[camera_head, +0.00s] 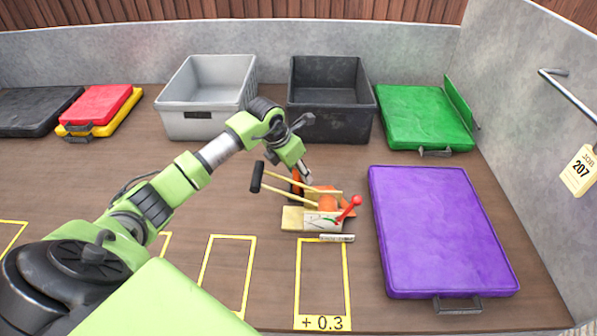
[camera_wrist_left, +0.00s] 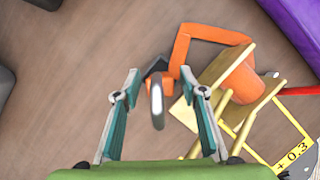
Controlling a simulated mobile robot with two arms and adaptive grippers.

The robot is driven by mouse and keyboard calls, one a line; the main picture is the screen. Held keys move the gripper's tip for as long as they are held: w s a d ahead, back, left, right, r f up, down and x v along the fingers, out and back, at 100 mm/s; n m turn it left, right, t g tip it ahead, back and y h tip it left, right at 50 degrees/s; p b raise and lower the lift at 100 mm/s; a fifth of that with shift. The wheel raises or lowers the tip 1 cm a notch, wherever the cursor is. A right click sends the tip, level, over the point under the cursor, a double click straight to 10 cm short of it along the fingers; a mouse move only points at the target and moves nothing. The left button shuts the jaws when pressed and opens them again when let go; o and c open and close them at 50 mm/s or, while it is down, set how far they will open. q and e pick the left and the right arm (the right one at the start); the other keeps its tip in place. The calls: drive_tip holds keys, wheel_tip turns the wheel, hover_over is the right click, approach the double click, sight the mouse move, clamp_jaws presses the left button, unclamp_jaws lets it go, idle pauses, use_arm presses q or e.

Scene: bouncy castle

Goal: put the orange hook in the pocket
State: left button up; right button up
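An orange angular piece (camera_wrist_left: 183,50), which looks like the orange hook, lies by the pile on the wooden table. A dark block with orange on it (camera_wrist_left: 155,68) is beside it; I cannot tell whether they are joined. In the head view dark and orange parts (camera_head: 296,183) show just below my left gripper (camera_head: 305,176). In the wrist view that gripper (camera_wrist_left: 160,73) has its fingers spread around a grey curved metal piece (camera_wrist_left: 157,105), with a gap on each side. I cannot clearly make out a pocket. My right gripper is not in view.
The pile holds a yellow two-rod tool with a black grip (camera_head: 257,177), an orange rounded piece (camera_head: 328,202) and a red-handled tool (camera_head: 348,209). A purple pad (camera_head: 437,230) lies right. Grey (camera_head: 207,121) and black (camera_head: 330,125) crates stand behind. A metal rail (camera_head: 568,95) juts from the right wall.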

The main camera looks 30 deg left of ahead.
use_arm(q)
drive_tip(key=p+v, duration=0.1)
drive_tip(key=v, duration=1.1)
drive_tip(key=shift+p, duration=0.35)
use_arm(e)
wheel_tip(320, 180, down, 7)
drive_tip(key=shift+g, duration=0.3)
